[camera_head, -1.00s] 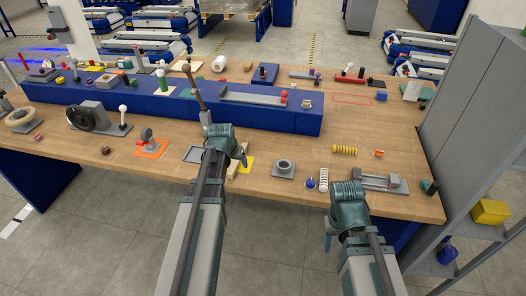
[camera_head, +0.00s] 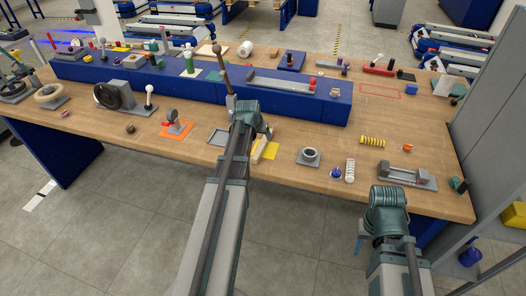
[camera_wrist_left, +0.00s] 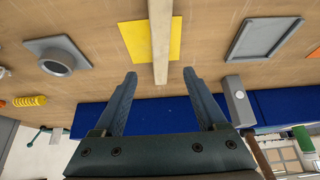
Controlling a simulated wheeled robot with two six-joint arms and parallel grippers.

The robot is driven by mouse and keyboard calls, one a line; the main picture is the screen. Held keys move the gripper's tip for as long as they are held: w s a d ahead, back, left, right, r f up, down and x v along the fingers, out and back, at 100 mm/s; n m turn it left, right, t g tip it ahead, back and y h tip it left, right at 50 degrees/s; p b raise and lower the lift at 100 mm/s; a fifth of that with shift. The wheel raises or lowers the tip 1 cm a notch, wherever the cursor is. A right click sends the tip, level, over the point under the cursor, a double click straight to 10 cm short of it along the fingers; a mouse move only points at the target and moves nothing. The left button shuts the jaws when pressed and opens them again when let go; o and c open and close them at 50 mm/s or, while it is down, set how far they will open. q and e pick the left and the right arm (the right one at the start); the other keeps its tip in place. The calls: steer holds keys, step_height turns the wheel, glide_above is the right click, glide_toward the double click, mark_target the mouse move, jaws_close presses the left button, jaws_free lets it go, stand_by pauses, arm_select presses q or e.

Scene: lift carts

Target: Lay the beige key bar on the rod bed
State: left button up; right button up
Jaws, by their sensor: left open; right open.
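The beige key bar (camera_head: 258,151) lies on the tabletop, partly over a yellow square (camera_head: 270,151). In the left wrist view the bar (camera_wrist_left: 160,36) runs down from the top edge, its near end between the fingertips of my left gripper (camera_wrist_left: 160,76). That gripper is open, with gaps on both sides of the bar. In the head view my left gripper (camera_head: 266,132) is mostly behind its own wrist. My right gripper (camera_head: 360,243) is open, low in front of the table edge, its fingers barely visible. A grey bed-like fixture with end blocks (camera_head: 405,178), possibly the rod bed, stands at the right.
A grey tray (camera_head: 217,137) and a grey ring block (camera_head: 308,157) flank the bar. The long blue riser (camera_head: 310,108) behind carries a grey channel fixture (camera_head: 283,84). A grey cabinet (camera_head: 497,120) bounds the right side.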

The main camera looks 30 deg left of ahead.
mark_target(262, 143)
arm_select(q)
steer(key=b+x, duration=0.2)
steer(key=x, duration=0.1)
steer(key=shift+w+f, duration=0.1)
steer(key=shift+f, duration=0.15)
steer(key=b+x, duration=0.4)
steer(key=shift+a+f, duration=0.1)
steer(key=shift+f, duration=0.2)
steer(key=shift+w+f+b, duration=0.15)
steer(key=shift+f+b, duration=0.2)
arm_select(e)
step_height(262, 143, down, 8)
steer(key=shift+r, duration=0.15)
arm_select(q)
steer(key=shift+r, duration=0.1)
jaws_close()
